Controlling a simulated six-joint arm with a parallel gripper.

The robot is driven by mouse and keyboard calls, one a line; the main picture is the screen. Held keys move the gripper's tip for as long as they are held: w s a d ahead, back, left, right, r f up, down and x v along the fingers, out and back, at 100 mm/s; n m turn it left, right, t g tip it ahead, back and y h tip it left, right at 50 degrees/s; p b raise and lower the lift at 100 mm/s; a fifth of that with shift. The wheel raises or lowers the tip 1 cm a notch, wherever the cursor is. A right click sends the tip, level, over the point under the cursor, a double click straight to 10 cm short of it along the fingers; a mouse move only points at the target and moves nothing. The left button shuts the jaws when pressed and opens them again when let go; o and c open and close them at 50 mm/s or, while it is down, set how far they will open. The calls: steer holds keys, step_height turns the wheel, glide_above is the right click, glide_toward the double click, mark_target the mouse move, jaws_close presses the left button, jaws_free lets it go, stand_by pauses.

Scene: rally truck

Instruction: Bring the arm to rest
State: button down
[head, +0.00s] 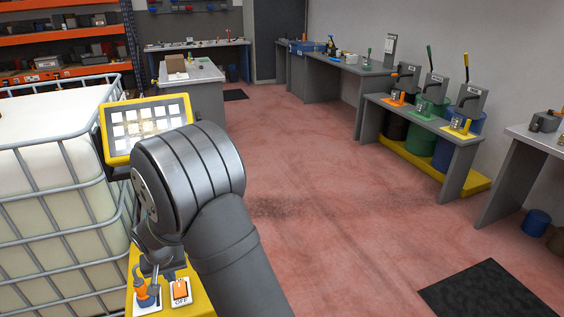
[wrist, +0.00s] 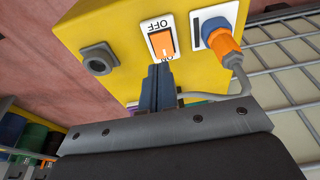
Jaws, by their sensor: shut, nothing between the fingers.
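My gripper (wrist: 158,85) is shut and empty in the wrist view. Its closed fingertips are just short of the orange rocker switch (wrist: 161,43), by the end marked ON; whether they touch it I cannot tell. The switch sits on a white plate on a yellow box (wrist: 120,45). In the head view my arm is bent over the yellow box (head: 197,300) and hides most of my gripper. The orange switch (head: 180,290) shows there too, with OFF at its near end. A blue and orange plug (wrist: 222,38) with a grey cable is beside the switch.
A caged white tank (head: 60,200) stands close on the left. A yellow-framed lamp panel (head: 147,122) is just behind my arm. Benches with lever devices (head: 425,115) line the right wall. The red floor (head: 320,210) between is open, with a dark mat (head: 487,290) at lower right.

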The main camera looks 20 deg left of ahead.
glide_above(180, 292)
steer(key=x, duration=0.5)
steer(key=s+d+x, duration=0.1)
steer(key=x, duration=0.1)
steer(key=shift+s+d+f, duration=0.1)
steer(key=shift+f, duration=0.4)
steer(key=v, duration=0.2)
steer(key=shift+r, duration=0.45)
steer(key=shift+s+r, duration=0.1)
steer(key=shift+r, duration=0.4)
steer(key=shift+f, duration=0.1)
